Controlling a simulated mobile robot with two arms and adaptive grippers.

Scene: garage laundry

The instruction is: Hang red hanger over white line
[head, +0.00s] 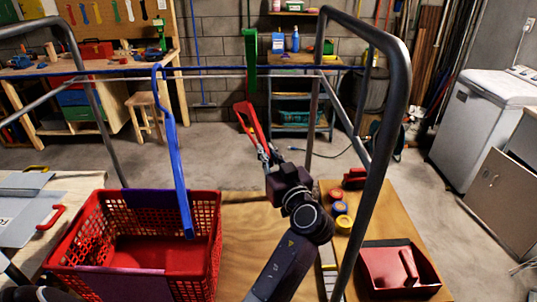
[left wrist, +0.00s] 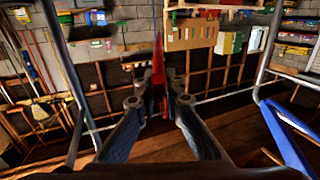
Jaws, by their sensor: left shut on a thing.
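My left gripper (head: 266,158) is shut on the red hanger (head: 246,116), in the middle of the head view. The hanger rises up and left from the fingers; its upper end appears just below the lines in the picture. In the left wrist view, the red hanger (left wrist: 159,75) stands between the two fingertips (left wrist: 166,88). The white line (head: 215,76) runs across the metal frame, just below a dark blue line (head: 110,71) in the picture. I cannot tell the gap in depth between hanger and line.
A blue hanger (head: 173,140) hangs at the left, in front of a red basket (head: 205,235). A green hanger (head: 250,60) shows at the lines, close to the red one. The thick metal frame (head: 385,120) rises right of my arm. A red bin (head: 400,268) sits at lower right.

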